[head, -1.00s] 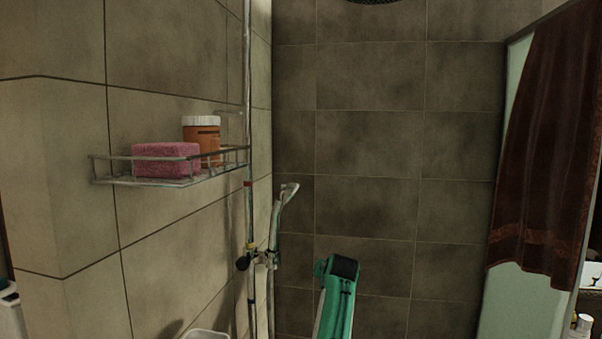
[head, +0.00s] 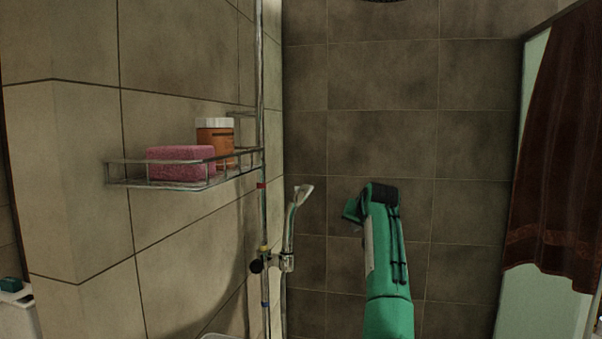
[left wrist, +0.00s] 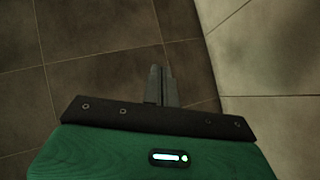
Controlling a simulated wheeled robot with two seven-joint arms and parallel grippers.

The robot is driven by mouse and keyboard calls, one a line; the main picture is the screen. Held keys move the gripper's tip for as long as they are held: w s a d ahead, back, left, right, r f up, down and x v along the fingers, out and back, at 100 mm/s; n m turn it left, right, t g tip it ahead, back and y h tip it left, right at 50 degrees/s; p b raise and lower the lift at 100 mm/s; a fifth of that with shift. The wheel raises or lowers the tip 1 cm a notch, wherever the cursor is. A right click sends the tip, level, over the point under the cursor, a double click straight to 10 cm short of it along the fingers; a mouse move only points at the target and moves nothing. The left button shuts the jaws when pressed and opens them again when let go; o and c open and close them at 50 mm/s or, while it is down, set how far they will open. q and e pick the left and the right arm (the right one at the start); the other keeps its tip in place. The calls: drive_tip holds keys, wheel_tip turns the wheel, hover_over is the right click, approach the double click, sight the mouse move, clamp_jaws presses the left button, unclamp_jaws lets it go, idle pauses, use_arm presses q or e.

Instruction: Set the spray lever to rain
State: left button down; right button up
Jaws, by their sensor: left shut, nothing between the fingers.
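A hand shower (head: 297,208) with a pale head sits in a holder (head: 284,262) on the vertical rail in the head view. A black knob (head: 256,266) sticks out left of the holder. The rail carries a red band (head: 262,185), a yellow band (head: 264,248) and a blue band (head: 265,304). I cannot tell which part is the spray lever, and no rain marking is readable. My left gripper (head: 356,229) is right of the hand shower and apart from it, mostly hidden by my green arm. In the left wrist view its fingers (left wrist: 161,84) are shut and empty. My right gripper is out of view.
A wire shelf (head: 112,174) on the left wall holds a pink sponge (head: 180,163) and an orange jar (head: 215,146). A round shower head (head: 382,1) shows at the top. A brown towel (head: 560,150) hangs over a glass panel at right. The tiled back wall is bare.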

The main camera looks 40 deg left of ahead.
use_arm(q)
drive_tip(key=s+a+r+n+g+h, duration=0.1)
drive_tip(key=s+r+n+h, duration=0.15)
drive_tip(key=s+r, duration=1.05)
drive_tip(key=s+a+r+n+h, duration=0.1)
drive_tip(key=s+r+n, duration=0.2)
drive_tip(key=s+r, duration=0.95)
drive_tip(key=p, duration=0.5)
hover_over(297, 188)
drive_tip(key=w+a, duration=0.1)
drive_tip(key=a, duration=0.1)
drive_tip(key=shift+m+y, duration=0.25)
drive_tip(key=f, duration=0.4)
drive_tip(key=shift+w+d+f, duration=0.15)
drive_tip(key=shift+d+f, duration=0.05)
drive_tip(key=shift+f, duration=0.05)
wheel_tip(297, 188, down, 2)
drive_tip(key=shift+f+p, duration=0.25)
drive_tip(key=shift+p, duration=0.15)
drive_tip(key=shift+s+d+f+p, duration=0.1)
drive_tip(key=shift+s+f+p, duration=0.1)
drive_tip(key=shift+f, duration=0.25)
drive_tip(key=shift+s+f+p, duration=0.1)
drive_tip(key=shift+f+p, duration=0.05)
drive_tip(key=shift+f, duration=0.35)
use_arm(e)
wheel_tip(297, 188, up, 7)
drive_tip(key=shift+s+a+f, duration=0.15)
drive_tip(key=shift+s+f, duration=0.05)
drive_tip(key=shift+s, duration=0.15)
